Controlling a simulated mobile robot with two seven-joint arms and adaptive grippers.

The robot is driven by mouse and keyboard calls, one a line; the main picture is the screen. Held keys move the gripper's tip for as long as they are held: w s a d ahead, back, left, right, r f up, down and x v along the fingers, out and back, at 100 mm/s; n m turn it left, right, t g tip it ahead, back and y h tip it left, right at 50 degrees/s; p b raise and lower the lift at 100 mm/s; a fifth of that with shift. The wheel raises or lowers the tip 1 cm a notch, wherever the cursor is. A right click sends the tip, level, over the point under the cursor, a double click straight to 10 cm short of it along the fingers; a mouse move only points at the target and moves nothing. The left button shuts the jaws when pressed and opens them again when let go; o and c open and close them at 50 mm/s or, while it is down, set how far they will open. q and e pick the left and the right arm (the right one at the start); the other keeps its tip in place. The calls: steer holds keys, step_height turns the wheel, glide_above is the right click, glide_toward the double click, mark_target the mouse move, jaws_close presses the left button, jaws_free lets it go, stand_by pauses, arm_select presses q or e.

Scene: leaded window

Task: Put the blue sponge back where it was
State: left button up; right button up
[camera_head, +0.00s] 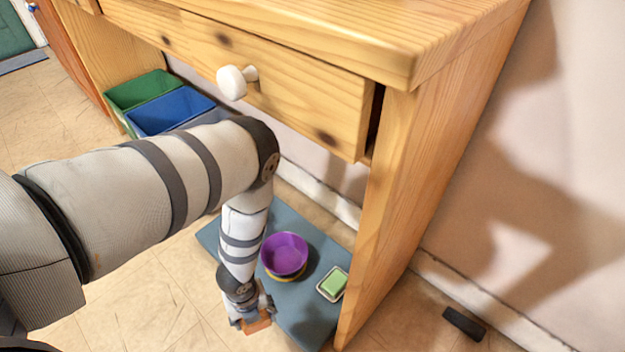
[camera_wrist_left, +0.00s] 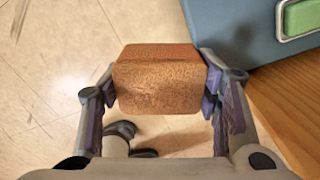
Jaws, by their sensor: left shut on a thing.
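My left gripper (camera_head: 254,314) is low over the floor at the near left edge of a blue-grey mat (camera_head: 303,325). It is shut on an orange-brown block (camera_wrist_left: 158,80), which fills the space between the two fingers in the left wrist view. The block also shows in the head view (camera_head: 260,323). I see no blue sponge. A green block (camera_head: 334,282) lies in a small pale-rimmed dish (camera_head: 322,291) on the mat, to the right of the gripper. My right gripper is not in view.
A purple bowl (camera_head: 285,252) stands on the mat, stacked on a yellowish one. A wooden desk (camera_head: 410,200) overhangs the mat, its side panel close on the right. Green (camera_head: 135,90) and blue (camera_head: 170,110) bins stand at the back left. A black object (camera_head: 464,324) lies on the floor.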

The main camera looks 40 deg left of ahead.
arm_select(q)
steer(key=w+d+f+b, duration=0.3)
steer(key=w+f+b, duration=0.1)
steer(key=w, duration=0.1)
steer(key=b, duration=0.4)
glide_above(303, 319)
steer(key=s, duration=0.1)
steer(key=f, duration=0.4)
steer(key=shift+s+a+f, duration=0.2)
steer(key=shift+a, duration=0.2)
steer(key=shift+w+d+f+b, duration=0.3)
steer(key=shift+w+f+b, duration=0.15)
steer(key=shift+w+b, duration=0.1)
steer(key=f+b, duration=0.2)
steer(key=f, duration=0.1)
steer(key=shift+w+d+f+b, duration=0.1)
steer(key=shift+w+f+b, duration=0.1)
steer(key=shift+f+b, duration=0.1)
steer(key=shift+r, duration=0.25)
steer(key=shift+f, duration=0.1)
steer(key=o, duration=1.2)
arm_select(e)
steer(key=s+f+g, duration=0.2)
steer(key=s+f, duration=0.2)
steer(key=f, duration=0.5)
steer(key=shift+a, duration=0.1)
